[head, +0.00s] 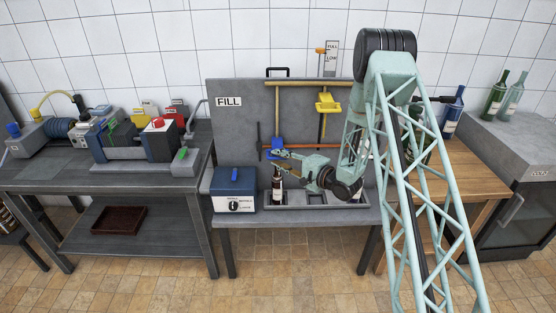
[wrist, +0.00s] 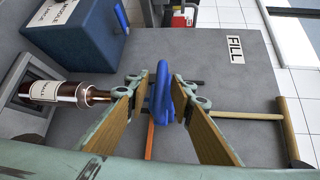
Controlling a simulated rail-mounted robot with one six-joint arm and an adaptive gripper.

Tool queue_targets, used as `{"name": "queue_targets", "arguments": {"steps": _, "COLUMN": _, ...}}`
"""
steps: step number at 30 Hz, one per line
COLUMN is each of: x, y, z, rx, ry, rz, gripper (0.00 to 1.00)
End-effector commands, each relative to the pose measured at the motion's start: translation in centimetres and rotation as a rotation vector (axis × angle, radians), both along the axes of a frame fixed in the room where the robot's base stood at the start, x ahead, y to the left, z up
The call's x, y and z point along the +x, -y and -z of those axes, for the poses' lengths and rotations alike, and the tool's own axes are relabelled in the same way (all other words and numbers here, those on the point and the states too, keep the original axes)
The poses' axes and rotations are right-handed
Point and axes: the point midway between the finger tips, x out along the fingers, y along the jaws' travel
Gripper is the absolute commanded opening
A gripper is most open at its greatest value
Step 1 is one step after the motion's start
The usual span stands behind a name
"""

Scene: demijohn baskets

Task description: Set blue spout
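The blue spout (head: 277,142) hangs on the grey FILL panel, below a wooden bar. In the wrist view the blue spout (wrist: 161,95) shows between the tips of my two wood-padded fingers. My gripper (head: 277,159) is at the panel, close to the spout; in the wrist view its fingers (wrist: 159,90) stand apart, with a narrow gap visible beside the spout. I cannot tell how far the spout reaches between them. A dark bottle with a white label (head: 277,190) stands upright in the station's tray below; it also shows in the wrist view (wrist: 70,93).
A blue box (head: 234,188) stands left of the bottle. A yellow spout (head: 327,103) hangs higher on the panel (head: 232,125), to the right. An orange rod (wrist: 150,140) runs near the blue spout. More bottles (head: 494,95) stand at right; machines crowd the left bench.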

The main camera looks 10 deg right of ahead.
Motion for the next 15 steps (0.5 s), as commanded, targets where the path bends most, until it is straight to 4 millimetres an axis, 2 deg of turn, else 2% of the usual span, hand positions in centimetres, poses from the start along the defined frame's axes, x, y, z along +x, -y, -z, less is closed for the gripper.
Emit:
{"name": "queue_targets", "arguments": {"steps": 11, "x": 0.17, "y": -0.14, "z": 0.02, "rx": 0.000, "ry": 0.000, "rz": 0.000, "gripper": 0.21}}
{"name": "queue_targets", "arguments": {"steps": 15, "x": 0.16, "y": -0.13, "z": 0.03, "rx": 0.000, "ry": 0.000, "rz": 0.000, "gripper": 0.08}}
